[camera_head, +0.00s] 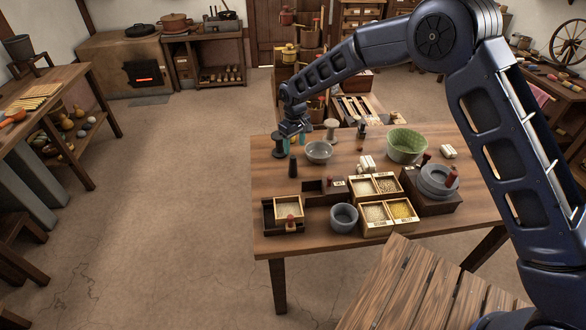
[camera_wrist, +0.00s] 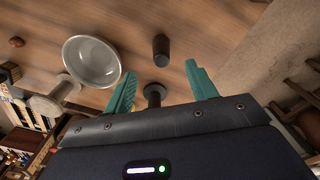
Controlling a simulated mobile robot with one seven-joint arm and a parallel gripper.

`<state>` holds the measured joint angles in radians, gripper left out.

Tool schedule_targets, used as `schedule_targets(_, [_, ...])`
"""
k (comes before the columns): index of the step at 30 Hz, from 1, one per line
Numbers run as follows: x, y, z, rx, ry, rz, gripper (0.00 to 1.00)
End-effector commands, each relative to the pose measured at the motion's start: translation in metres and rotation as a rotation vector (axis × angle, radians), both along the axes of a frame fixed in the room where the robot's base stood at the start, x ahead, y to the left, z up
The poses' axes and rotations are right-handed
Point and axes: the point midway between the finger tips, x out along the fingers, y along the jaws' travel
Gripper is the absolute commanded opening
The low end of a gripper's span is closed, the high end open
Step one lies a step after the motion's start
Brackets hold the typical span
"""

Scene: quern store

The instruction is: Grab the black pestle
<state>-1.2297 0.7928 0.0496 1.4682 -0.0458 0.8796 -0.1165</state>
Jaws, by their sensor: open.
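The black pestle (camera_head: 293,165) appears to be the dark tapered piece standing upright near the left end of the table; in the wrist view it is a dark cylinder (camera_wrist: 161,50) beyond the fingertips. My gripper (camera_head: 294,137) hangs over the table's far left part, just behind the pestle. In the wrist view its teal fingers (camera_wrist: 160,80) are spread, with nothing held between them. A dark spool-shaped piece (camera_head: 278,146) stands close to the fingers on the left; it also shows low between the fingers in the wrist view (camera_wrist: 153,95).
A grey bowl (camera_head: 318,152) stands right of the pestle, with a pale spool-shaped piece (camera_head: 331,130) behind it. A green bowl (camera_head: 407,144), grain boxes (camera_head: 377,227), a grey mortar (camera_head: 344,218) and a quern (camera_head: 439,181) crowd the right and front. Bare wood lies left of the pestle.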

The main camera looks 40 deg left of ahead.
Motion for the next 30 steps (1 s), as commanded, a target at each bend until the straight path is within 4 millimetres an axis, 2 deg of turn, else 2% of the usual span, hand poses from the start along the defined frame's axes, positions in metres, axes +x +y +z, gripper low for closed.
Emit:
schedule_targets(7, [-0.006, 0.004, -0.019, -0.005, 0.001, 0.010, 0.57])
schedule_targets(15, [-0.005, 0.004, -0.055, -0.004, 0.001, 0.010, 0.57])
schedule_targets(23, [-0.003, 0.005, -0.072, -0.004, 0.002, 0.009, 0.57])
schedule_targets(30, [-0.001, 0.007, -0.103, -0.004, 0.001, 0.010, 0.57])
